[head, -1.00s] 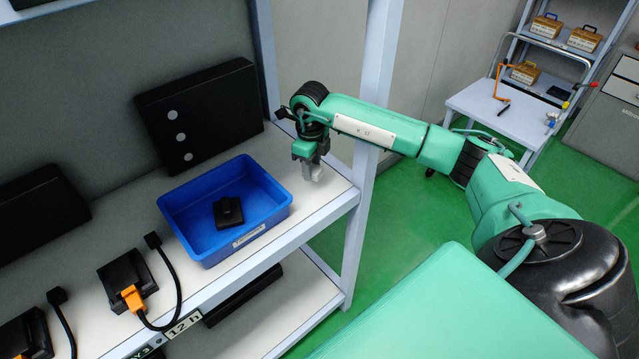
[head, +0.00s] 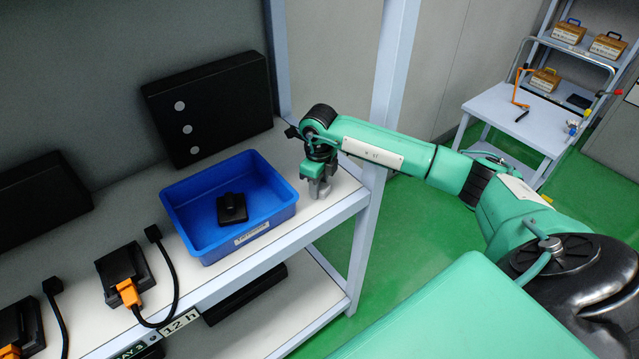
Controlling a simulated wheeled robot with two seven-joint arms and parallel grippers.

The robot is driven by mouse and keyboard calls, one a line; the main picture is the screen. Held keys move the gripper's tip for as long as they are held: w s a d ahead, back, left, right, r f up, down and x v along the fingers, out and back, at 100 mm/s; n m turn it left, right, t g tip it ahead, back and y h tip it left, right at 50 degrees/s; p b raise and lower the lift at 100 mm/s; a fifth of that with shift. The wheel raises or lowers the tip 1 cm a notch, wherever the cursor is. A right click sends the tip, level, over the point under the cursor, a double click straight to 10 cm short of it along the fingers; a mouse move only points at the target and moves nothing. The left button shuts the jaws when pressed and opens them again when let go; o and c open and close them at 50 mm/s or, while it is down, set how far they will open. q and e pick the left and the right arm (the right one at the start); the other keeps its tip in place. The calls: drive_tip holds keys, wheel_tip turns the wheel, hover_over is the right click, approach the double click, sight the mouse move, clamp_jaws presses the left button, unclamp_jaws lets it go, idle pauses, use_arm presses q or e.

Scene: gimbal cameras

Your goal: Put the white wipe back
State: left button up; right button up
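My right gripper (head: 319,189) points down just above or at the right end of the white shelf board (head: 285,238), to the right of the blue bin. Its grey fingers are small and partly merge with the pale shelf, so I cannot tell whether they are apart or hold something. I cannot make out a separate white wipe in the head view; the gripper may hide it. My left gripper is not in view.
The blue bin (head: 192,238) holds a black device (head: 232,208). Black devices with orange plugs (head: 128,292) and cables stand at left. A black box (head: 212,108) leans behind. A shelf post (head: 392,85) rises beside my arm. A white cart (head: 520,122) stands at back right.

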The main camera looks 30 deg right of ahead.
drive_tip(key=o, duration=0.4)
drive_tip(key=shift+d, duration=0.15)
drive_tip(key=shift+c, duration=0.2)
drive_tip(key=shift+r, duration=0.15)
drive_tip(key=shift+r+p, duration=0.3)
drive_tip(key=shift+p, duration=0.1)
wheel_tip(320, 180, up, 12)
drive_tip(key=p, duration=0.5)
drive_tip(key=shift+f, duration=0.25)
